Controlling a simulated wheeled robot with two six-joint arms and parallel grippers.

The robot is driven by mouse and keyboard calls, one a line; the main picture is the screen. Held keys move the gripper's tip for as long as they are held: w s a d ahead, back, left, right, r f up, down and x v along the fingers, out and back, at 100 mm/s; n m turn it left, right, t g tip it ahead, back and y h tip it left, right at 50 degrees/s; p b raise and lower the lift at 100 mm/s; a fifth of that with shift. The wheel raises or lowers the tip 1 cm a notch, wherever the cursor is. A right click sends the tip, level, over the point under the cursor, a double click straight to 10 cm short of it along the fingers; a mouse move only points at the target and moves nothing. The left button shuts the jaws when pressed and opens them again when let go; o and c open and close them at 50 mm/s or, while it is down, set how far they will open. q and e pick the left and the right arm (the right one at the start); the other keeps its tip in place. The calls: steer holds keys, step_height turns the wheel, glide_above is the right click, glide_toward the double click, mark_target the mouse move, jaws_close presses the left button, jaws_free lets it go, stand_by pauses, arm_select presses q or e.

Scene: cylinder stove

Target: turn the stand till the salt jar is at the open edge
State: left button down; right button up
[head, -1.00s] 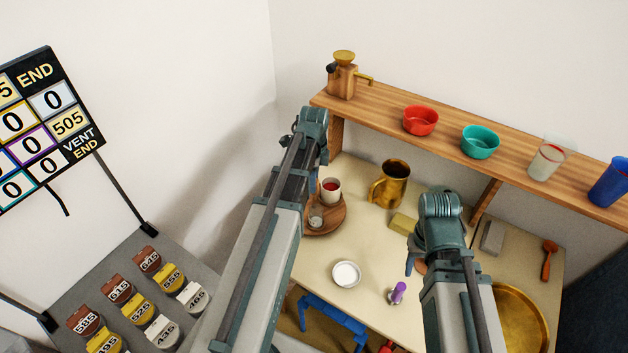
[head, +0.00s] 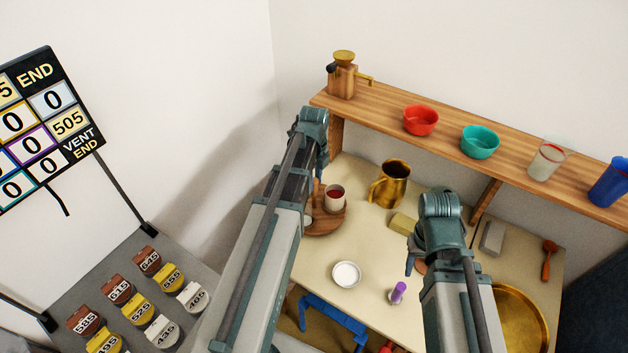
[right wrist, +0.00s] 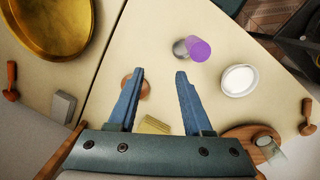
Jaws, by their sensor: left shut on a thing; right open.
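The stand (head: 325,226) is a round wooden turntable at the table's back left, partly hidden by my left arm. A white jar with red contents (head: 335,193) stands on its right back part. A small pale jar (head: 308,221) shows at its left edge, half hidden by the arm. I cannot tell which jar holds salt. The stand also shows in the right wrist view (right wrist: 236,133), with a pale-lidded jar (right wrist: 264,141) on it. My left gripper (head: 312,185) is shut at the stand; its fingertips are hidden. My right gripper (right wrist: 160,76) is open and empty above the table.
A brass mug (head: 391,184), a yellow block (head: 403,222), a white bowl (head: 346,274) and a purple-topped item (head: 398,292) stand on the table (head: 375,240). A brass pan (head: 522,318) is at right. A wooden shelf (head: 450,124) with bowls and cups runs along the back.

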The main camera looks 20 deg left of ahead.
arm_select(q)
steer(key=shift+m, duration=1)
steer(key=c, duration=0.5)
jaws_free()
steer(key=shift+c, duration=0.2)
step_height(320, 180, up, 14)
steer(key=p, duration=1.3)
steer(key=shift+p, duration=0.4)
steer(key=shift+d+f, duration=0.1)
steer(key=shift+f, duration=0.05)
